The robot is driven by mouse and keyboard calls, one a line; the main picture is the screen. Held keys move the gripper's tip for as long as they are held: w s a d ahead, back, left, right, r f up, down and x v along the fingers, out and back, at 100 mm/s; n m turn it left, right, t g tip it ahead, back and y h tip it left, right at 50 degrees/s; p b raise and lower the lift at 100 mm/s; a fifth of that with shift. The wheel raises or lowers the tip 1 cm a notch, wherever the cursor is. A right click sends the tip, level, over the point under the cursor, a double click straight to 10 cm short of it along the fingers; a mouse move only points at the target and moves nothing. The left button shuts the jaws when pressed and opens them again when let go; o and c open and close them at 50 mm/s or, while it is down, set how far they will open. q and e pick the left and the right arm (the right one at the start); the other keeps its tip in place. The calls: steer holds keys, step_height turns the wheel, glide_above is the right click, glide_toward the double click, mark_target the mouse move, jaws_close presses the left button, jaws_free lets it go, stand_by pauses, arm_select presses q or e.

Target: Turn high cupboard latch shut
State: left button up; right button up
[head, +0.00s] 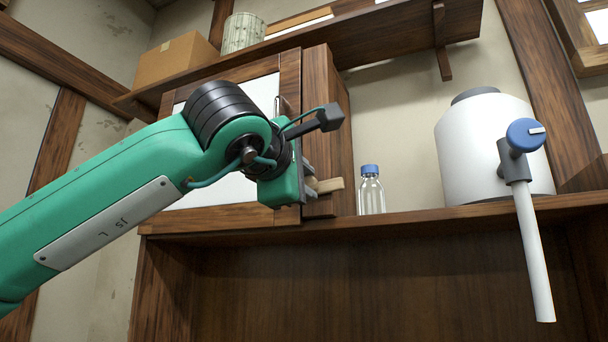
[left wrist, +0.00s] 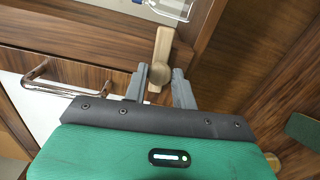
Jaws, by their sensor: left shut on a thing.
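The high cupboard (head: 289,130) has a white door panel in a brown wooden frame. Its latch (head: 331,185) is a small pale wooden bar at the lower right of the door, partly hidden by my gripper in the head view. In the left wrist view the latch (left wrist: 163,45) is a long bar with a round hub, pointing up the picture. My left gripper (head: 312,184) is shut on the latch, with one grey finger on each side of the hub in the left wrist view (left wrist: 159,76). My right gripper is in neither view.
A clear bottle with a blue cap (head: 371,192) stands on the shelf just right of the latch. A white tank (head: 470,150) with a blue tap stands farther right. A metal door handle (left wrist: 36,72) is left of the gripper. A cardboard box (head: 175,62) sits on the upper shelf.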

arm_select(q)
steer(key=shift+m, duration=0.6)
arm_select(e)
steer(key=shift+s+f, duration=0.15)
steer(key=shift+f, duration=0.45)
arm_select(q)
steer(key=o, duration=1)
steer(key=shift+c, duration=0.2)
steer(key=shift+s, duration=0.15)
steer(key=shift+s+a+f, duration=0.1)
steer(key=shift+s+a, duration=0.1)
steer(key=shift+s, duration=0.2)
steer(key=b+v, duration=0.2)
steer(key=v, duration=1)
steer(key=shift+s, duration=0.3)
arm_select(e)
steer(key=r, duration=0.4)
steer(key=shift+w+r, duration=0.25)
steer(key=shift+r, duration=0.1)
